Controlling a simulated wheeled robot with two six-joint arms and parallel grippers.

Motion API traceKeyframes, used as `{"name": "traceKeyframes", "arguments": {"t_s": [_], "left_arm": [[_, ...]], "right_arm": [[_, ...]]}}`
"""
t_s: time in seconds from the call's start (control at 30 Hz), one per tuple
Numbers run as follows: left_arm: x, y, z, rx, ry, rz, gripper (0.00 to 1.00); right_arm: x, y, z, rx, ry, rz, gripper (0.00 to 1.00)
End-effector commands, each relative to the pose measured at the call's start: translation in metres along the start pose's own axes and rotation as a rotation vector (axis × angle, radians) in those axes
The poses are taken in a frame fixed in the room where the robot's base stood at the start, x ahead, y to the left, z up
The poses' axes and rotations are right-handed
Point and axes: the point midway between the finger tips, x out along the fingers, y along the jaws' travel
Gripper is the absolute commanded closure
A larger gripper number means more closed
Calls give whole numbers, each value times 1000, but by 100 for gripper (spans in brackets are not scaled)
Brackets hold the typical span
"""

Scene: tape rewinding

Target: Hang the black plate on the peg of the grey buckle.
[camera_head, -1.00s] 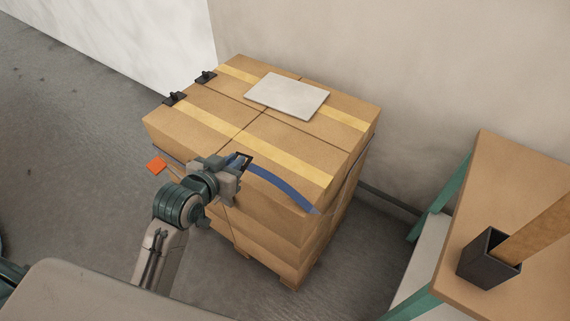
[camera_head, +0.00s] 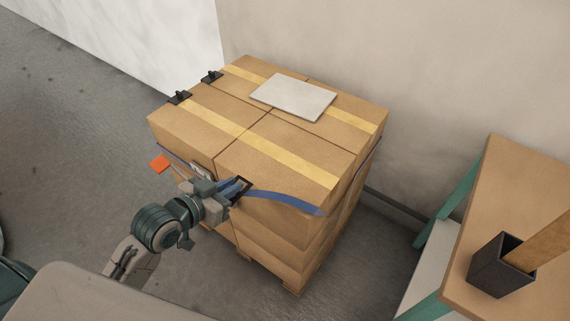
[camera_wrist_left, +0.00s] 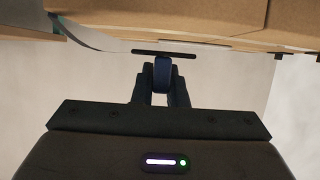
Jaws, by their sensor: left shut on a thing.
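The black plate (camera_head: 246,183) is a small dark frame at the end of a blue strap (camera_head: 285,198). My left gripper (camera_head: 230,190) is shut on the strap end with the plate, in front of the near side of the boxes. In the left wrist view the black plate (camera_wrist_left: 165,54) shows edge-on just beyond the fingers (camera_wrist_left: 161,90), with blue between them. The grey buckle (camera_head: 201,170) seems to be the small grey part on the box front, left of and above the gripper; its peg is not clear. My right gripper is not in view.
Stacked cardboard boxes (camera_head: 270,160) stand on a pallet, with a pale sheet (camera_head: 293,97) and two black clips (camera_head: 179,97) on top. An orange tag (camera_head: 159,163) hangs at the left. A table with a black holder (camera_head: 502,265) stands at the right.

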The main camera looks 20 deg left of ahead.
Motion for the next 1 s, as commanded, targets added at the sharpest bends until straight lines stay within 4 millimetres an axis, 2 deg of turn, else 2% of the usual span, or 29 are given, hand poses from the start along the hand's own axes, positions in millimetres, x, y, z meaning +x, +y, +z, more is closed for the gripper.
{"name": "traceKeyframes", "arguments": {"t_s": [0.27, 0.6, 0.87, 0.97, 1.0], "left_arm": [[41, 11, -15, -8, 6, 2, 100], [102, 25, -33, -4, 2, 3, 100], [124, 30, -39, -3, 1, 3, 100], [141, 34, -45, -4, 2, 4, 100], [146, 35, -38, -4, -4, 4, 100]], "right_arm": [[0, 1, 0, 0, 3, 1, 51], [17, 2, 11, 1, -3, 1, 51], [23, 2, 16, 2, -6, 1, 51], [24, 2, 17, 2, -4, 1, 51], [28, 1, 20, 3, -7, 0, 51]]}}
